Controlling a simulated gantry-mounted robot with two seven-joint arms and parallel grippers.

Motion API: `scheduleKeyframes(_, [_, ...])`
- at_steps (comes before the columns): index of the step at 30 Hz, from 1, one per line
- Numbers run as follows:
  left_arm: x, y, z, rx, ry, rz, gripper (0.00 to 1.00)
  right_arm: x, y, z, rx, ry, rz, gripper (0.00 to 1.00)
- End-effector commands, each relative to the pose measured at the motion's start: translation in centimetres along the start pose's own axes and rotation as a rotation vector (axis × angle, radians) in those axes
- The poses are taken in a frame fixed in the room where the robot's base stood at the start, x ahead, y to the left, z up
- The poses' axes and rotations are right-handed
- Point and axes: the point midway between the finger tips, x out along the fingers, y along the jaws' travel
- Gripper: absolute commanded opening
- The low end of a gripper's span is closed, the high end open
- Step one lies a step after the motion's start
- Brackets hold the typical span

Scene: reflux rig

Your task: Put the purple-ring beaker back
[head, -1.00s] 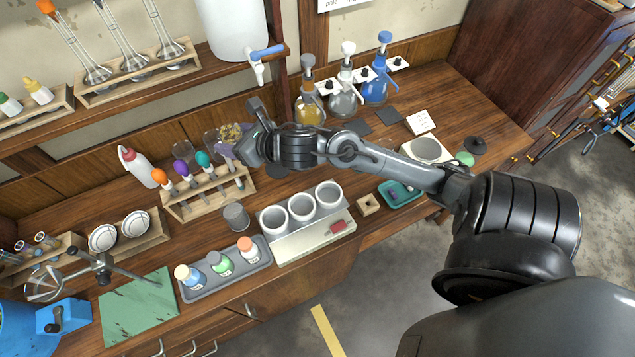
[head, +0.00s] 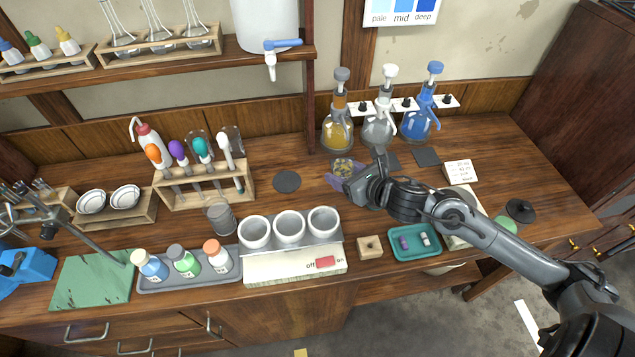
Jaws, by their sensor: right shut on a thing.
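My right gripper (head: 343,180) is shut on the purple-ring beaker (head: 345,166), at the back of the bench in front of the amber bottle. The beaker is clear glass with yellowish pieces inside. The gripper hides most of its lower part, so I cannot tell whether its base touches the bench. A purple part shows at the gripper's left side. Two clear glass vessels (head: 231,142) stand behind the dropper rack.
A dark round pad (head: 287,181) lies bare left of my gripper. Pump bottles with amber (head: 337,132), clear (head: 379,130) and blue (head: 420,125) contents stand behind it. The dropper rack (head: 205,190) stands left. The white-cup heater (head: 295,264) is in front; a teal tray (head: 415,244) lies right.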

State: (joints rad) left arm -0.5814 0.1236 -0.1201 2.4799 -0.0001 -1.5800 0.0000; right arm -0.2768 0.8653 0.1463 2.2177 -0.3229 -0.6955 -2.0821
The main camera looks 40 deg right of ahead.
Motion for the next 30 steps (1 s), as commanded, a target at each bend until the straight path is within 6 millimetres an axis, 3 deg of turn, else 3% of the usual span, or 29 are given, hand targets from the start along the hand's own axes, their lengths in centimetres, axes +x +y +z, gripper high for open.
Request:
scheduleKeyframes(9, [1.0, -0.1, 0.2, 0.002, 0.002, -0.003, 0.00, 7.3, -0.5, -1.0, 0.006, -0.003, 0.000, 0.27])
scheduleKeyframes(13, [1.2, 0.0, 0.3, 0.002, 0.002, -0.002, 0.00, 9.5, -0.7, -1.3, 0.005, -0.002, 0.000, 0.27])
scheduleKeyframes(22, [1.4, 0.2, 0.3, -0.007, 0.004, 0.005, 0.00, 11.3, -0.8, -1.9, 0.000, -0.001, 0.001, 0.27])
scheduleKeyframes(30, [2.1, 0.3, 0.5, -0.009, 0.004, 0.007, 0.00, 12.5, -0.7, -4.8, 0.002, 0.000, 0.001, 0.27])
